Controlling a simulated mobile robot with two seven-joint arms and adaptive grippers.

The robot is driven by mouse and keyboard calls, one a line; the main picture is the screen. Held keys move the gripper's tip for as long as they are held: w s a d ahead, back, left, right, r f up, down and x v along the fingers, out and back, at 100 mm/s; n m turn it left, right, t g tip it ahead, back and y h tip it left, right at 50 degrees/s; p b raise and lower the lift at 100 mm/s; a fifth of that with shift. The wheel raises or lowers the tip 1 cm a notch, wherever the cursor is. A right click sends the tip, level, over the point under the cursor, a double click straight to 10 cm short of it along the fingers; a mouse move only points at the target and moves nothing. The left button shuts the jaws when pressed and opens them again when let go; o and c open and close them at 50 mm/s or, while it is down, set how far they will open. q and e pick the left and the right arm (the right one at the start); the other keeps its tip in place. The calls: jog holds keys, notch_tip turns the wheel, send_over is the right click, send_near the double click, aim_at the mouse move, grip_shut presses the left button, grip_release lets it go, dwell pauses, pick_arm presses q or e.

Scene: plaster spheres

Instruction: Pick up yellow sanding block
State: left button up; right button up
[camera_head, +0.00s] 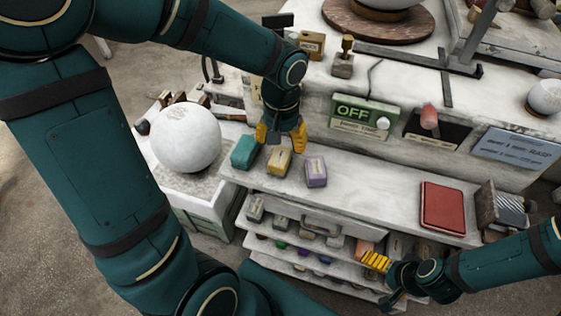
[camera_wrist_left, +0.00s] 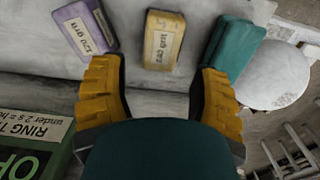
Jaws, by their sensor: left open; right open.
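The yellow sanding block (camera_head: 279,161) lies on the white shelf between a teal block (camera_head: 245,152) and a purple block (camera_head: 316,172). In the left wrist view the yellow block (camera_wrist_left: 161,40) has a pale label that seems to read 240 grit, and it sits ahead of the gap between my fingers. My left gripper (camera_head: 282,140) is open and empty, just behind and above the yellow block, apart from it. Its yellow fingers also show in the left wrist view (camera_wrist_left: 157,95). My right gripper (camera_head: 382,280) is open at the lower right, near the lower drawers, away from the block.
A large white plaster sphere (camera_head: 185,138) stands left of the shelf. A red pad (camera_head: 443,207) lies on the shelf's right part, with bare shelf between it and the purple block. Open drawers (camera_head: 310,240) with small blocks are below.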

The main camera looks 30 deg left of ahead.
aim_at(280, 155)
pick_arm(q)
jog(key=f+b, duration=0.1)
jog(key=f, duration=0.5)
jog(key=shift+s+f+b, duration=0.2)
jog(key=shift+f+b, duration=0.1)
jog(key=shift+b, duration=0.1)
jog(key=shift+c, duration=0.4)
jog(key=c, duration=0.9)
